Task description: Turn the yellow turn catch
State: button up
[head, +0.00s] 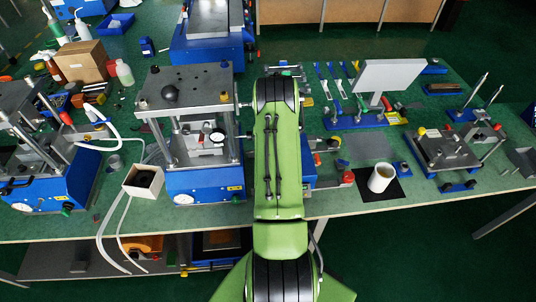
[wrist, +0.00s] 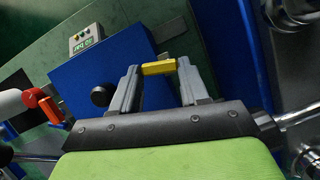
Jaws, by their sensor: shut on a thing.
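The yellow turn catch (wrist: 158,68) shows in the wrist view as a short yellow bar against a blue box face (wrist: 80,75). My gripper (wrist: 157,74) has its two grey fingers on either side of the catch, shut on its ends. The bar lies nearly level across the gap between the fingertips. In the head view my green arm covers the catch and my gripper. Part of the blue housing (head: 309,172) shows just right of the arm.
A black knob (wrist: 99,96) and a small box with a green display (wrist: 84,40) are near the catch. A press (head: 190,85) stands left of my arm. A white cup (head: 381,178) stands on a black mat to the right. Many tools crowd the green bench.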

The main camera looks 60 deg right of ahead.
jog(key=o, duration=1.1)
jog(key=shift+c, duration=0.2)
jog(key=shift+r, duration=0.1)
jog(key=p+v, duration=0.3)
jog(key=v, duration=1.2)
jog(key=shift+r, duration=0.25)
jog(key=shift+w+d, duration=0.1)
jog(key=shift+d, duration=0.05)
